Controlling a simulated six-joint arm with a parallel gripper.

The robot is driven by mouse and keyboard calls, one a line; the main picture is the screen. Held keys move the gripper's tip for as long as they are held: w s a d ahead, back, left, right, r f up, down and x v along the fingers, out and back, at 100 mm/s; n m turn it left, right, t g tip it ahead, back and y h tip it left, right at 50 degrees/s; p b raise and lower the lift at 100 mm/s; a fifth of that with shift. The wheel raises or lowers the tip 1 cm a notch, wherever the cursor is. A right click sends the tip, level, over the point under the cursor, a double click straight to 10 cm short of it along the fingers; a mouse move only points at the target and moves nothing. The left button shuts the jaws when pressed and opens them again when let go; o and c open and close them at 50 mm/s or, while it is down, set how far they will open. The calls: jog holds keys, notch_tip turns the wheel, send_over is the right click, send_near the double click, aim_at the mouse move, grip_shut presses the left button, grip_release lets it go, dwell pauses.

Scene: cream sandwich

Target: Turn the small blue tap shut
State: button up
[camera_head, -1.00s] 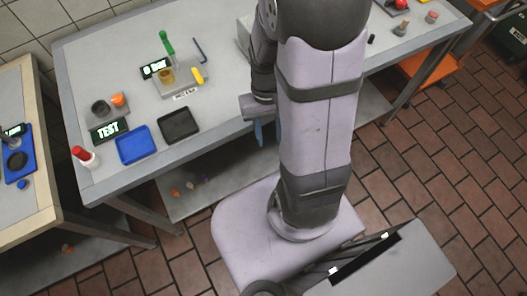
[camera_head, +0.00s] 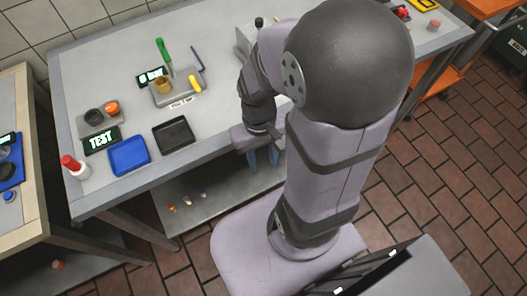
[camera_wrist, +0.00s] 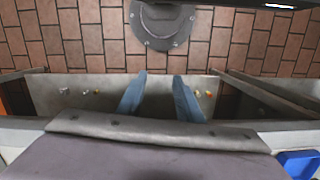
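I cannot make out a small blue tap for certain in either view. A small round blue piece (camera_head: 10,196) lies on the wooden-edged table at the far left; I cannot tell what it is. A thin dark-blue bent rod (camera_head: 197,57) lies at the back of the grey table. My gripper (camera_head: 264,160) hangs at the grey table's front edge, far from both, pointing down. In the wrist view its two blue fingers (camera_wrist: 160,76) are apart with nothing between them, above the lower shelf and brick floor.
Small coloured pieces lie on the lower shelf (camera_head: 230,189).

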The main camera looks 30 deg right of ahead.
jog(key=w+d+r+m+p, duration=0.1)
jog(key=w+d+p, duration=0.2)
jog(key=w+d, duration=0.1)
jog(key=w+d+r+m+p, duration=0.1)
jog(key=w+d+r+p, duration=0.1)
jog(key=w, duration=0.5)
jog(key=w+d+r+m+p, duration=0.1)
jog(key=w+d+r+p, duration=0.1)
jog(key=w+d+p, duration=0.2)
jog(key=shift+w+d+r, duration=0.15)
jog(key=shift+w+d, duration=0.9)
jog(key=shift+w, duration=0.1)
jog(key=shift+t, duration=0.8)
jog(key=w+r, duration=0.1)
jog(key=w, duration=0.1)
jog(key=w+d+r, duration=0.1)
jog(key=w, duration=0.1)
jog(key=w+d+r, duration=0.1)
jog(key=shift+w+d+r, duration=0.1)
jog(key=shift+w+r, duration=0.1)
jog(key=shift+w, duration=0.2)
jog(key=shift+w+d+r+m+p, duration=0.1)
jog(key=shift+w+r+m+p, duration=0.35)
jog(key=shift+r, duration=0.3)
jog(key=shift+f+p, duration=1)
jog(key=shift+f, duration=2.2)
jog(key=shift+c, duration=0.6)
